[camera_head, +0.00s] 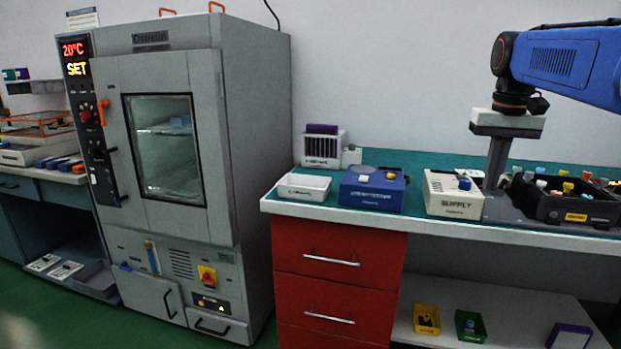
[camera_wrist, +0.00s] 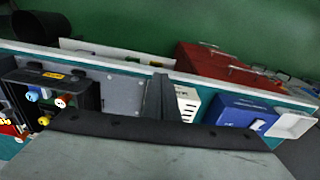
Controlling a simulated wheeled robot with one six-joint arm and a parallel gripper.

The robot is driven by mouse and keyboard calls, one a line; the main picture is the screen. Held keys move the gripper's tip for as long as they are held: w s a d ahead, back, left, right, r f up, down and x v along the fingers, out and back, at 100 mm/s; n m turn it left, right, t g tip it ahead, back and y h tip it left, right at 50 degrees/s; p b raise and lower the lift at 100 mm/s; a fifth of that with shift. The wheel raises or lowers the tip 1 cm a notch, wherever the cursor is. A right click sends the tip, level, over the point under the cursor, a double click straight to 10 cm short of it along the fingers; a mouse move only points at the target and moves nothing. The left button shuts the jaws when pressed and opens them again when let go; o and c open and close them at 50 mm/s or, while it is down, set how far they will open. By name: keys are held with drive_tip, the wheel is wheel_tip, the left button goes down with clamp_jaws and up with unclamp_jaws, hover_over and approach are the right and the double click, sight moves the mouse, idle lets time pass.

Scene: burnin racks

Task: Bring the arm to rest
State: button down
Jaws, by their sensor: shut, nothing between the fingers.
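My gripper (camera_head: 493,184) hangs from the blue arm at the right of the head view, its fingers pointing down over the bench. It is shut and holds nothing. The fingertips appear between the white SUPPLY box (camera_head: 455,195) and the dark bin (camera_head: 577,210) of coloured parts; I cannot tell whether they touch anything. In the wrist view the closed fingers (camera_wrist: 159,95) stand in front of a grey plate (camera_wrist: 118,92), with the SUPPLY box (camera_wrist: 187,103) just right and the dark bin (camera_wrist: 50,78) left.
A blue box (camera_head: 372,190), a white tray (camera_head: 304,187) and a rack with purple-topped items (camera_head: 322,147) stand on the teal bench, left of the gripper. Red drawers (camera_head: 337,262) are below. A grey oven (camera_head: 170,130) stands left. The space above the bench's left half is clear.

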drive_tip(key=s+a+f+n+t, duration=0.1)
drive_tip(key=s+a+f, duration=0.4)
drive_tip(key=s+f, duration=0.7)
drive_tip(key=s+a+f+n+t, duration=0.1)
drive_tip(key=s+a+f, duration=0.5)
drive_tip(key=s+f, duration=0.6)
drive_tip(key=shift+s+f+n+t, duration=0.3)
drive_tip(key=shift+f+t, duration=0.3)
drive_tip(key=shift+t, duration=0.3)
